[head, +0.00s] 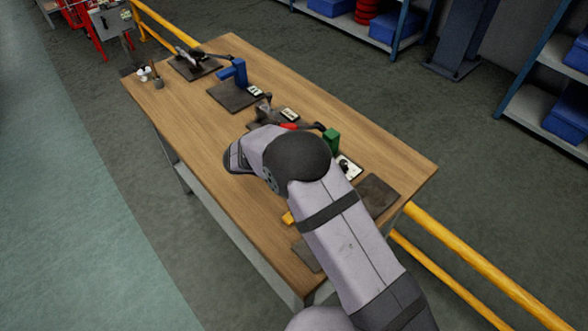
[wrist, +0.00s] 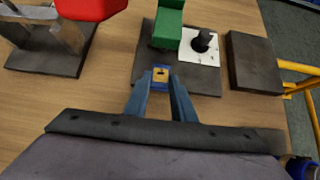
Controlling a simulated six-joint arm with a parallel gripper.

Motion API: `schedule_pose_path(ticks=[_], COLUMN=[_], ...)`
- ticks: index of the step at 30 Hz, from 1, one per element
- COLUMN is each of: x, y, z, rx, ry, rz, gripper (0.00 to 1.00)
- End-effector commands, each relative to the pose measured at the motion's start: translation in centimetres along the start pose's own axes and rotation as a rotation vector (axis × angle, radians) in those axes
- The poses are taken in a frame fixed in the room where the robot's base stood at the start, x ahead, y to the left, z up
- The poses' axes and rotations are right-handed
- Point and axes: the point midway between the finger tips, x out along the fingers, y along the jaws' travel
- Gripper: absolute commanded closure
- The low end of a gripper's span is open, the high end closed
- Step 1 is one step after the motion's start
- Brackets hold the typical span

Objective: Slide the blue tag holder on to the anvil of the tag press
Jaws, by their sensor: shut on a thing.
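My gripper (wrist: 160,84) shows at the lower middle of the wrist view, its two blue-grey fingers closed on a small blue holder (wrist: 160,88) with a yellow-brown face and a dark spot. It is in front of the near edge of a dark base plate (wrist: 203,84). On that plate stands a green press (wrist: 167,27), with a black round post (wrist: 204,40) on a white card to its right. The green press also shows in the head view (head: 332,139). I cannot tell for certain which part is the anvil. My arm hides gripper and holder in the head view.
A red-topped fixture (wrist: 88,8) on a dark plate stands left of the green press. A bare dark block (wrist: 255,62) lies to its right. A blue press (head: 236,73) stands farther along the wooden table (head: 205,127). A yellow rail (head: 480,264) runs beyond the table's right end.

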Motion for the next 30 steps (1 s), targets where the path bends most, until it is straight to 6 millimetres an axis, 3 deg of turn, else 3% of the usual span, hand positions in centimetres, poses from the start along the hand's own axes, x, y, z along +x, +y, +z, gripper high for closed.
schedule_pose_path(ticks=[30], x=[3.2], y=[0.0], z=[3.0], rx=[0.0], ry=[0.0], rz=[0.001], gripper=[0.9])
